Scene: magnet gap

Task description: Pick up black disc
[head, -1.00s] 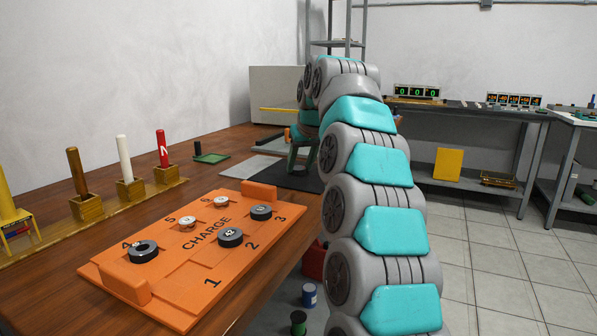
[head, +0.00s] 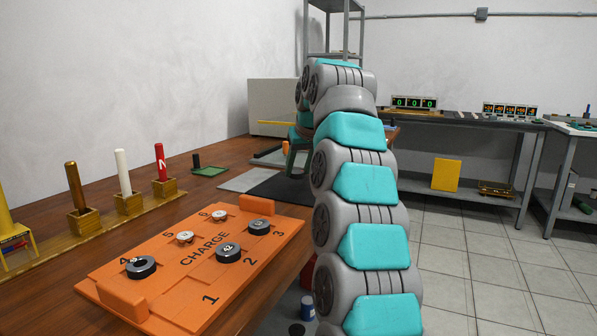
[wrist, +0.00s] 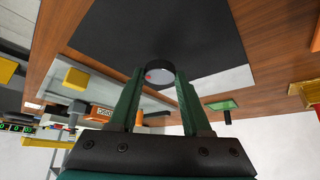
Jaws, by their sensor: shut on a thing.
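My gripper (wrist: 157,85) is shut on a round disc (wrist: 160,67) with a dark rim, held between the fingertips. The disc's face looks grey, with a small red mark near its left side. In the wrist view it is seen against a black mat (wrist: 115,25); whether it touches the mat is unclear. In the head view my gripper (head: 295,160) is over the far part of the wooden table by the black mat (head: 285,187), partly hidden by my arm, and the disc cannot be made out.
An orange CHARGE board (head: 160,285) with several dark and pale discs lies nearer on the table. A wooden rail with brown, white and red rods (head: 160,163) stands left. A green tray (head: 210,170) lies farther back. A white box (head: 285,105) stands behind my gripper.

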